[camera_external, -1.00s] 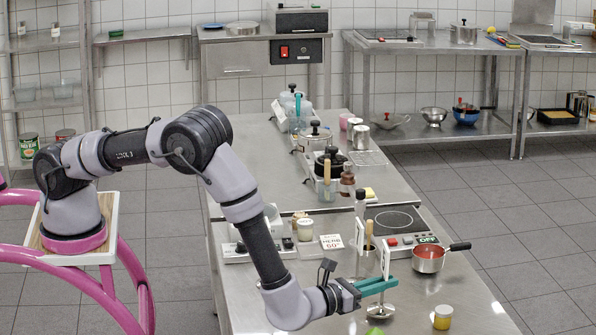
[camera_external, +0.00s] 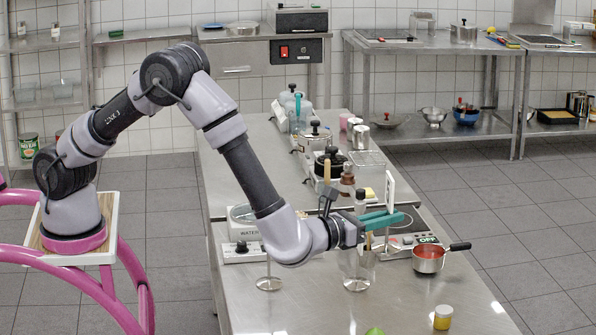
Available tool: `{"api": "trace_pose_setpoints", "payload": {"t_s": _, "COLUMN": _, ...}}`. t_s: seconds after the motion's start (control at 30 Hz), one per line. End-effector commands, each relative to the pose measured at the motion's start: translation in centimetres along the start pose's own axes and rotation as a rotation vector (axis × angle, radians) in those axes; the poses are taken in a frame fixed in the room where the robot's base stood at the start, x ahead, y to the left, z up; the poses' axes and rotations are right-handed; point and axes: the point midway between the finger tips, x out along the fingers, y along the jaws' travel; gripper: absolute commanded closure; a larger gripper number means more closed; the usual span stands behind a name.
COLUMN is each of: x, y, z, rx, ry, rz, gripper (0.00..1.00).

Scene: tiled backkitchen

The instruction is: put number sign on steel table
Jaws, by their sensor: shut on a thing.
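My gripper (camera_external: 398,219) has teal fingers and is shut, held above the steel table (camera_external: 430,300). A white panel (camera_external: 389,184), seen nearly edge-on, stands upright just above the fingers. It looks like the number sign in my grip; its face and number cannot be read. Two round metal bases stand below on the table, one under the forearm (camera_external: 269,284) and one below the gripper (camera_external: 356,285). I cannot tell whether either belongs to the held sign.
A red-filled saucepan (camera_external: 428,259) stands right of the gripper. A yellow jar (camera_external: 443,317) and a green object (camera_external: 375,331) are near the front. Bottles and pots crowd the table behind. The front middle of the table is mostly clear.

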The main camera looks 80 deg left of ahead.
Motion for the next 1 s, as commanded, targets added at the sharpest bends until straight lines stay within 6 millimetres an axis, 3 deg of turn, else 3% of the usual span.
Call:
{"api": "trace_pose_setpoints", "payload": {"t_s": 0.1, "x": 0.1, "y": 0.1, "z": 2.8, "rx": -0.003, "ry": -0.002, "rz": 0.003, "gripper": 1.00}}
{"api": "trace_pose_setpoints", "payload": {"t_s": 0.23, "x": 0.2, "y": 0.3, "z": 5.0, "rx": 0.000, "ry": 0.000, "rz": 0.004, "gripper": 1.00}}
{"api": "trace_pose_setpoints", "payload": {"t_s": 0.57, "x": 5.3, "y": 7.0, "z": 4.2, "rx": 0.013, "ry": 0.003, "rz": 0.060, "gripper": 1.00}}
{"api": "trace_pose_setpoints", "payload": {"t_s": 0.77, "x": 9.7, "y": 14.6, "z": 3.9, "rx": 0.021, "ry": 0.006, "rz": 0.117, "gripper": 1.00}}
{"api": "trace_pose_setpoints", "payload": {"t_s": 1.0, "x": 14.3, "y": 26.9, "z": 3.6, "rx": 0.027, "ry": 0.012, "rz": 0.195, "gripper": 1.00}}
